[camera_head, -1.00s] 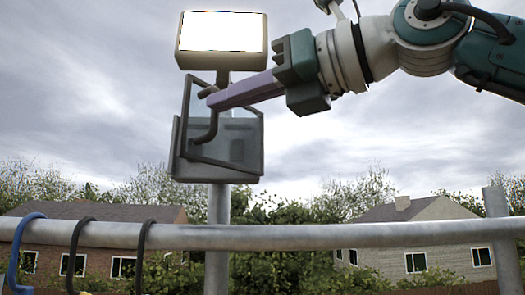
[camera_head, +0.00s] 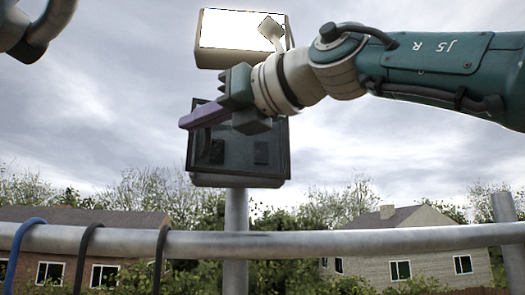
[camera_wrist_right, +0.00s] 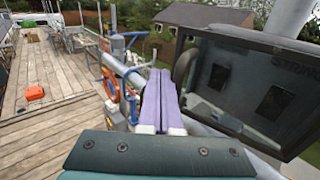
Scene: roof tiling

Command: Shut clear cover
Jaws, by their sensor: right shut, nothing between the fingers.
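The clear cover (camera_head: 272,140) is a dark-framed see-through panel on the box on the post. It lies across the front of the box (camera_head: 238,182), whose lower edge shows below it. I cannot tell whether it sits fully flush. In the right wrist view, the cover (camera_wrist_right: 300,85) is at the right, with dark block shapes visible through it. My right gripper (camera_head: 186,122) is shut and empty, its purple fingers in front of the cover's upper left part, hiding some of it. In the right wrist view, its fingers (camera_wrist_right: 158,75) are pressed together left of the cover. My left gripper's fingers are outside the frame.
A lit white panel (camera_head: 240,32) is mounted above the box. A grey rail (camera_head: 340,243) crosses in front of the post (camera_head: 236,215), with blue and black hooks (camera_head: 90,245) at its left. An orange object (camera_wrist_right: 35,92) lies on the wooden deck (camera_wrist_right: 50,135).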

